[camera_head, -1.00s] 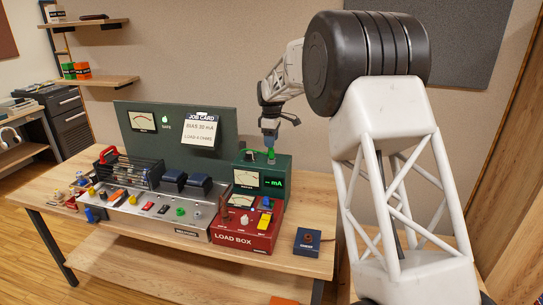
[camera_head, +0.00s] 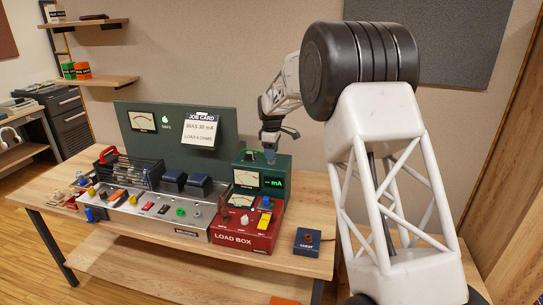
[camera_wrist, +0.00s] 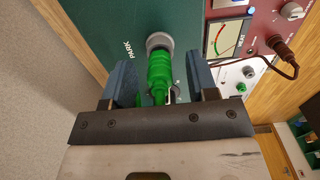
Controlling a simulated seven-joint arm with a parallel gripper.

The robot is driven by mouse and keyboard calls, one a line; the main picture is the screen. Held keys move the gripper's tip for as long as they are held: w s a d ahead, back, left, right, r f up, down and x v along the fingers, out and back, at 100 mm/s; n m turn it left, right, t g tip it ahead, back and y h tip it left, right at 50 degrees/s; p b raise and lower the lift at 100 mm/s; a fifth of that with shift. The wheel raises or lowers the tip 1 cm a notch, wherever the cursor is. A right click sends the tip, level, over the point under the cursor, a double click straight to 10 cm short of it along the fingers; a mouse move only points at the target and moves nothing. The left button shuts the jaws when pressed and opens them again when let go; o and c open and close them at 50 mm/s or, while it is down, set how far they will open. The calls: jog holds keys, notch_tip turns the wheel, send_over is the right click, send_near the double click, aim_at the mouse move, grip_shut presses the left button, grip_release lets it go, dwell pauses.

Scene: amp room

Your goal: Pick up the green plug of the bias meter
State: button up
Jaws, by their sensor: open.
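The green plug (camera_wrist: 160,72) stands in a grey round socket marked PARK on the dark green top of the bias meter (camera_wrist: 95,22). In the head view the bias meter (camera_head: 283,169) sits at the right of the bench, behind the load box, and the plug is mostly hidden by my gripper (camera_head: 270,156). In the wrist view my gripper (camera_wrist: 162,78) is open, with one blue finger on each side of the plug. A narrow gap shows on both sides.
The red load box (camera_head: 240,238) stands in front of the meter, with a small dark blue box (camera_head: 307,242) to its right. The silver amp chassis (camera_head: 150,213) and a dark upright panel with a job card (camera_head: 201,130) lie to the left.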

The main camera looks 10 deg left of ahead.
jog(key=shift+f, duration=0.2)
dwell(0.4)
grip_shut()
jog(key=shift+r, duration=0.15)
jog(key=shift+r, duration=1.8)
jog(key=shift+s+d+f, duration=0.1)
jog(key=shift+s+d, duration=0.2)
jog(key=shift+s, duration=0.3)
jog(key=s+d, duration=0.3)
jog(key=s, duration=0.3)
jog(key=s+d+r, duration=0.1)
jog(key=s+d, duration=0.2)
jog(key=s, duration=0.4)
jog(key=shift+s+r, duration=0.15)
jog(key=shift+s, duration=0.05)
